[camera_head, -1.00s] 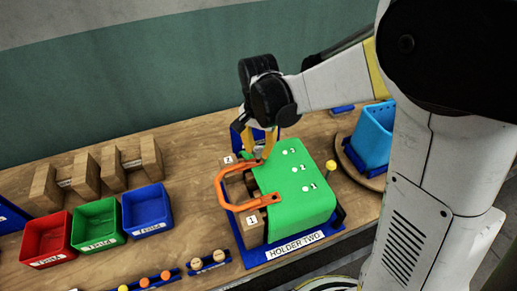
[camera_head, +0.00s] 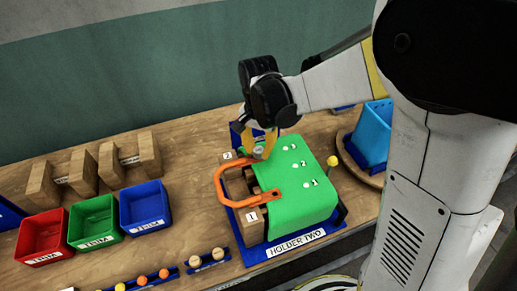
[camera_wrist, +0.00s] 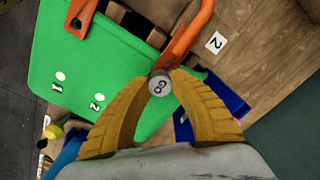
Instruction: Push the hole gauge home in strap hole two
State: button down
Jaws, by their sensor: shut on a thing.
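The green strap cover (camera_head: 300,205) lies over holder two, with three white-marked holes numbered 1, 2 and 3. Strap hole two (camera_head: 295,165) is the middle one and looks uncovered; it also shows in the wrist view (camera_wrist: 97,106). My gripper (camera_head: 262,152) has its yellow fingers shut on a small grey round-headed piece (camera_wrist: 160,84) with dark marks on top. This piece is at the cover's far-left edge, close beside the orange handle (camera_wrist: 190,35). I cannot tell whether it is the hole gauge. Its lower part is hidden.
A yellow ball-topped pin (camera_head: 332,160) stands right of the cover. A blue bin (camera_head: 372,140) is beyond it on a round base. Red, green and blue trays (camera_head: 146,207) and wooden blocks are on the left. Small balls sit in blue racks along the front edge.

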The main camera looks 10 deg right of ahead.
aim_at(259, 149)
jog(key=shift+f, duration=0.4)
jog(key=c, duration=1.1)
grip_release()
jog(key=shift+c, duration=0.2)
notch_tip(259, 149, up, 12)
jog(key=s+d+f+n+t+b, duration=0.2)
jog(key=s+d+b, duration=0.1)
jog(key=s, duration=0.1)
jog(key=s+d+f+n+t+b, duration=0.2)
jog(key=s+d+f+b, duration=0.1)
jog(key=s, duration=0.2)
jog(key=s+d+f+n+t+b, duration=0.2)
jog(key=s+d+n+t+b, duration=0.1)
jog(key=s+d, duration=0.1)
jog(key=shift+s+f, duration=0.3)
jog(key=shift+s, duration=0.2)
